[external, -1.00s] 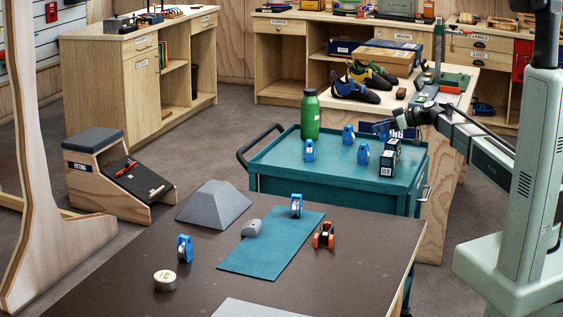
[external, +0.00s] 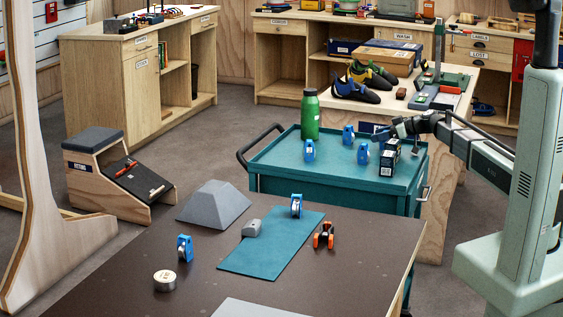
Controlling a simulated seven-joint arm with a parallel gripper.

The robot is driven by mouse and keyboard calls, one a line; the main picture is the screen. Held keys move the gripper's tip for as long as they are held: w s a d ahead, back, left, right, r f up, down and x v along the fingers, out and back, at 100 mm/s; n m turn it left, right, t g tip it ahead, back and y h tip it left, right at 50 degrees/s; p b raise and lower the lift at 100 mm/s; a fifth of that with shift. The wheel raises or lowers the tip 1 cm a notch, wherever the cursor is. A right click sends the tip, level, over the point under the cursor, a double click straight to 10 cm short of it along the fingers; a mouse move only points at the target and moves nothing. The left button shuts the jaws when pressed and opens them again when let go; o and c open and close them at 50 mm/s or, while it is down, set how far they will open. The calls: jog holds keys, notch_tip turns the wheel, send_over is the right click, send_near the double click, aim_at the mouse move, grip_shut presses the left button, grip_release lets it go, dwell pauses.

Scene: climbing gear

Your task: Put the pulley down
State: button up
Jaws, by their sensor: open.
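Several blue pulleys are in the external view. Three stand upright on the teal cart top (external: 285,158): a left pulley (external: 309,150), a back pulley (external: 348,135) and a right pulley (external: 363,153). Another blue pulley (external: 296,205) stands on the teal mat (external: 250,262), and one more blue pulley (external: 185,248) stands on the dark table left of the mat. My gripper (external: 396,134) is open above the cart's back right part, apart from the pulleys. It appears empty; its fingertips are small and hard to make out.
The cart's front left is clear.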

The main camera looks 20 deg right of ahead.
jog(key=shift+r, duration=0.2)
jog(key=v, duration=1.2)
dwell(0.4)
